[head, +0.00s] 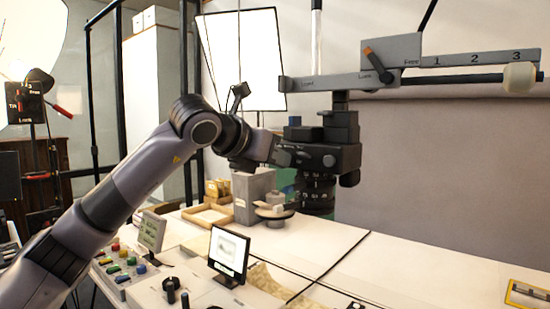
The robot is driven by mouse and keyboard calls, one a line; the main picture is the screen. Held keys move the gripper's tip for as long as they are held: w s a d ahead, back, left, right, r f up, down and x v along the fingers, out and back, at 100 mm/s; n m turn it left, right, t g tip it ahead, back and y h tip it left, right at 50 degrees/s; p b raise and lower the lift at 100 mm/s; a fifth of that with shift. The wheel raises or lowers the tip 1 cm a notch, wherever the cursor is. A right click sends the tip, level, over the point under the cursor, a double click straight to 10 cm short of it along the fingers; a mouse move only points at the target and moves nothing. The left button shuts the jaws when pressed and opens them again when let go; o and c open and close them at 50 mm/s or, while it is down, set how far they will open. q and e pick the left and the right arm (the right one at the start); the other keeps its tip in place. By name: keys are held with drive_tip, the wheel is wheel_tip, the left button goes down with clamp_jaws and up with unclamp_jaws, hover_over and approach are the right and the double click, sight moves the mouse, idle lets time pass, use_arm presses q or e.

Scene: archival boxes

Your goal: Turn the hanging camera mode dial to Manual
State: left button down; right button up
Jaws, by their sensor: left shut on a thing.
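The hanging camera (342,130) is a dark, blocky body under a grey overhead arm, with a ringed lens barrel (315,190) pointing down. My left gripper (292,155) reaches in from the left and is shut at the camera's left side. The fingertips merge with the dark body, so the exact part between them is hard to see. A small dark knob (294,121) stands on the camera's upper left; I cannot tell whether it is the mode dial or read any mode mark. My right gripper is not in view.
The overhead arm (330,82) carries an orange lever (378,65), a numbered scale and a pale round weight (520,77). Below are a grey box (252,195), a small screen (229,250) and a button panel (125,268). The white table (400,265) is mostly clear at right.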

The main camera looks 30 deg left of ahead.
use_arm(q)
drive_tip(key=shift+f, duration=0.1)
drive_tip(key=c, duration=1.2)
unclamp_jaws()
drive_tip(key=shift+w, duration=0.1)
drive_tip(key=shift+o, duration=0.2)
drive_tip(key=b+v, duration=0.1)
drive_tip(key=v, duration=0.6)
drive_tip(key=shift+b, duration=0.35)
drive_tip(key=shift+d, duration=0.1)
